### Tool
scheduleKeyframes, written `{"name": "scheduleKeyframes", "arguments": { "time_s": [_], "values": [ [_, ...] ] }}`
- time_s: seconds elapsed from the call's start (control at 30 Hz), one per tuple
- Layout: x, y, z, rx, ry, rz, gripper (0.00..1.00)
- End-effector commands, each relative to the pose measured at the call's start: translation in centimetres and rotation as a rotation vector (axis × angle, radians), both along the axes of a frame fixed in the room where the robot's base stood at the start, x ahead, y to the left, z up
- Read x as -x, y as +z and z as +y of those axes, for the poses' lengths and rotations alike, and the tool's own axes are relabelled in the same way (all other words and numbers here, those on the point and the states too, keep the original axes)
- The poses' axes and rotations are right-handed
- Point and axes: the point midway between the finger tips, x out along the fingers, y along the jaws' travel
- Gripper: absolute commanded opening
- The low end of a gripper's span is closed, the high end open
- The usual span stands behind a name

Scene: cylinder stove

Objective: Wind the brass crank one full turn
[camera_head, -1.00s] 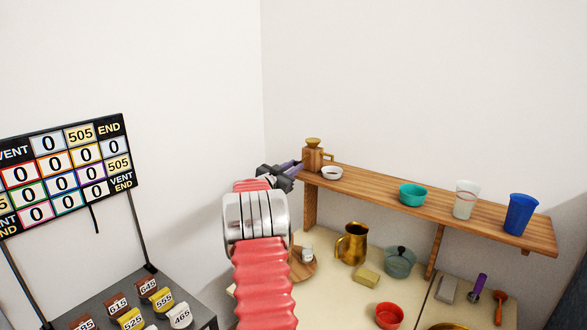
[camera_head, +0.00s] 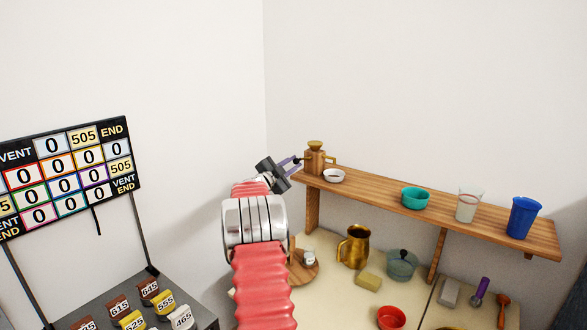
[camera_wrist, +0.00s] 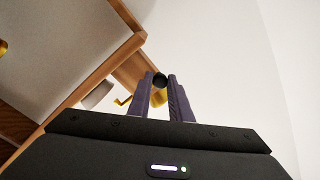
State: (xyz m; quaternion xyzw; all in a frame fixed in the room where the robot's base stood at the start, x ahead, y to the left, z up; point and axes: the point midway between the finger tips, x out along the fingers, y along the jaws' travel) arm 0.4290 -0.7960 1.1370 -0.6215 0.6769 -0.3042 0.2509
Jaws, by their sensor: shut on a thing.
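A wooden hand grinder (camera_head: 315,163) with a brass top stands at the left end of the wall shelf in the head view. My gripper (camera_head: 297,161) is at its left side, with the purple-grey fingers close to it. In the wrist view, my gripper (camera_wrist: 160,84) is shut on a round black knob (camera_wrist: 159,80), which shows between the fingertips. A small bent brass piece (camera_wrist: 125,101) shows left of the fingers and looks like part of the crank. The fingers hide how it joins the knob.
A teal bowl (camera_head: 415,198), a clear cup and a blue cup (camera_head: 522,217) stand farther right. A brass jug (camera_head: 354,247) stands on the counter below.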

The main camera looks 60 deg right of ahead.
Motion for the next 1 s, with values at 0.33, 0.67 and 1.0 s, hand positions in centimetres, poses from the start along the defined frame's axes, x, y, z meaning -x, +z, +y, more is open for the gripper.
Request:
{"name": "scheduleKeyframes", "arguments": {
  "time_s": [0.33, 0.67, 1.0],
  "values": [
    [-0.1, 1.2, -0.1, 0.051, -0.002, -0.325, 0.0],
    [0.2, 2.4, -0.1, 0.1, -0.005, -0.635, 0.0],
    [0.9, 3.4, 0.0, 0.152, -0.007, -0.954, 0.0]
  ]
}}
